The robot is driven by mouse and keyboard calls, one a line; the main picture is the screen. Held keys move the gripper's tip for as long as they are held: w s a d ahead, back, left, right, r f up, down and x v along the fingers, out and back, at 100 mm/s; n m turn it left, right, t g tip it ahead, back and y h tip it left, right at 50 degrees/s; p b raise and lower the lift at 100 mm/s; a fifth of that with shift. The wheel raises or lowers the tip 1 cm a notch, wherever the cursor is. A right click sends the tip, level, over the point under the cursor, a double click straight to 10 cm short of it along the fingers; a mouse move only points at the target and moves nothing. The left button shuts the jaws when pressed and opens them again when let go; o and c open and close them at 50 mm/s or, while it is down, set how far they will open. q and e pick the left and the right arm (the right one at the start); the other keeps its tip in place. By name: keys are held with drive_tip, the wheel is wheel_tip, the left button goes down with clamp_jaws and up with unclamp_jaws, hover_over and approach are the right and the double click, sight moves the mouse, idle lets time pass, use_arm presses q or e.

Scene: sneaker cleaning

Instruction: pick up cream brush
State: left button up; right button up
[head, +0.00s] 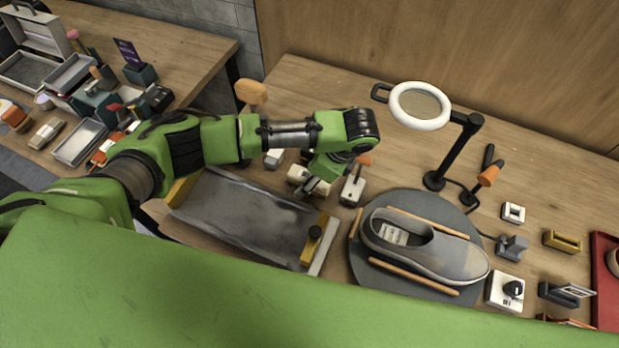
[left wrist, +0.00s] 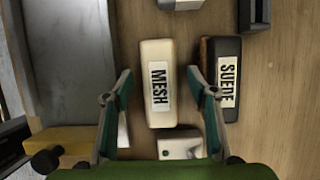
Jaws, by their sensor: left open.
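The cream brush (left wrist: 158,53), labelled MESH, lies flat on the wooden bench in the left wrist view. In the head view the cream brush (head: 298,175) is partly hidden by my left gripper. My left gripper (left wrist: 160,72) is open, with one finger at each side of the brush in the picture. The brush appears between the fingertips with a small gap on each side; how high the fingers are above it I cannot tell. In the head view the left gripper (head: 318,186) points down over the brush. My right gripper is in neither view.
A dark brush (left wrist: 222,52) labelled SUEDE lies close beside the right finger. A white block (left wrist: 182,146) sits near the cream brush. A grey tray (head: 235,215) is at the left; a sneaker (head: 450,256) rests on a round grey turntable (head: 372,288) at the right.

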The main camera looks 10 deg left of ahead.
use_arm(q)
drive_tip(key=shift+f, duration=0.2)
idle(0.6)
drive_tip(key=c, duration=1.2)
